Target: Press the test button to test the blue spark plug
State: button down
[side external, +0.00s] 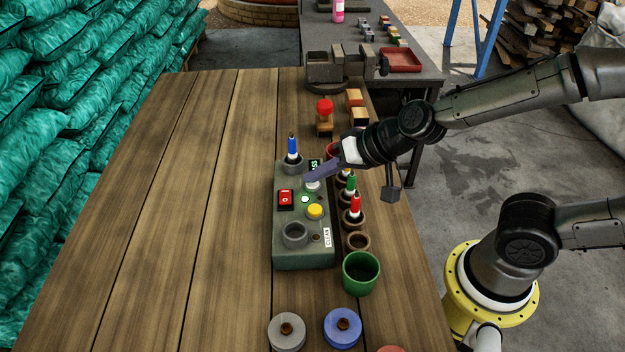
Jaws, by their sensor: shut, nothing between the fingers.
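The grey-green tester box (305,256) stands on the wooden table. The blue spark plug (292,148) is upright in the round socket (292,165) at the box's far left. My gripper (309,179) reaches in from the right, shut and empty. Its tip is over a pale round button (313,187), which it partly covers. I cannot tell whether the tip touches or presses it. A small display (315,166) beside the plug shows bright green letters ending in "SS", the rest hidden by my gripper. A small light (305,199) glows pale green.
The box also has a red switch (286,200), a yellow button (315,211) and an empty socket (295,234) near "CLEAN". Right of it, a row of cups holds green (350,184) and red (356,205) plugs. A green cup (361,272) stands nearer. The table's left is clear.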

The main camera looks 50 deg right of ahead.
aim_at(318, 189)
jog(key=shift+r, duration=0.75)
jog(key=shift+r, duration=2.55)
